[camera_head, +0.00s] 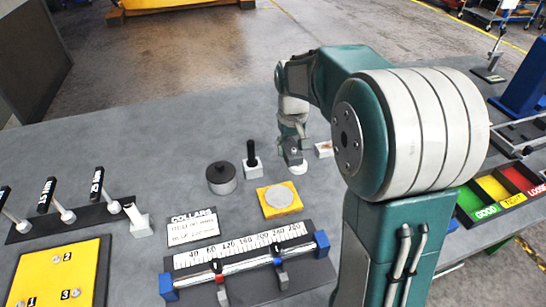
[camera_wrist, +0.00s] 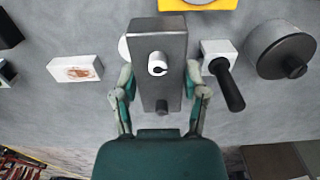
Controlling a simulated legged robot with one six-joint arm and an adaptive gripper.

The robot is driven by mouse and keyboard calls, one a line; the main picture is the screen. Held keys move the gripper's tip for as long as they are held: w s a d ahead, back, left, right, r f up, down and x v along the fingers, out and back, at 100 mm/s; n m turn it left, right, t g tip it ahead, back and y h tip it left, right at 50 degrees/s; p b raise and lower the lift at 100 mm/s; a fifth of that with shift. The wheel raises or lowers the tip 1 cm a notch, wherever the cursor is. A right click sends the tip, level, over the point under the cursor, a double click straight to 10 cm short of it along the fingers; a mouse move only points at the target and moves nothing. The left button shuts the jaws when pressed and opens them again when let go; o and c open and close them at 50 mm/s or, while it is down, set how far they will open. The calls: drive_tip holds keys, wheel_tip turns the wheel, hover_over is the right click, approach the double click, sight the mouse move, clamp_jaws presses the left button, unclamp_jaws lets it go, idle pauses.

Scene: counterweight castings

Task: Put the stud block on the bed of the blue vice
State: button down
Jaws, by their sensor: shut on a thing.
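My gripper (camera_wrist: 160,88) is shut on a dark grey block with a short white stud on its face and a small dark knob at its near end; I take it for the stud block (camera_wrist: 147,35). In the head view my gripper (camera_head: 293,158) is low over the middle of the bench, and the block is mostly hidden by it. I cannot tell whether the block touches the bench. A blue upright body (camera_head: 522,85) with grey rails (camera_head: 522,136) stands at the far right, apart from the gripper; it looks like the blue vice, cut by the frame edge.
A white block with a black peg (camera_head: 250,160) and a grey knobbed cylinder (camera_head: 222,179) stand left of the gripper. A small white block (camera_head: 324,149) lies right. A yellow plate (camera_head: 266,207), collar rail (camera_head: 245,262) and coloured sorting tray (camera_head: 500,190) are nearer. My arm hides part of the bench.

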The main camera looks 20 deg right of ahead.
hover_over(274, 164)
wheel_tip(274, 164, down, 7)
drive_tip(key=shift+f, duration=1.45)
drive_tip(key=shift+c, duration=2)
unclamp_jaws()
drive_tip(key=shift+f, duration=0.1)
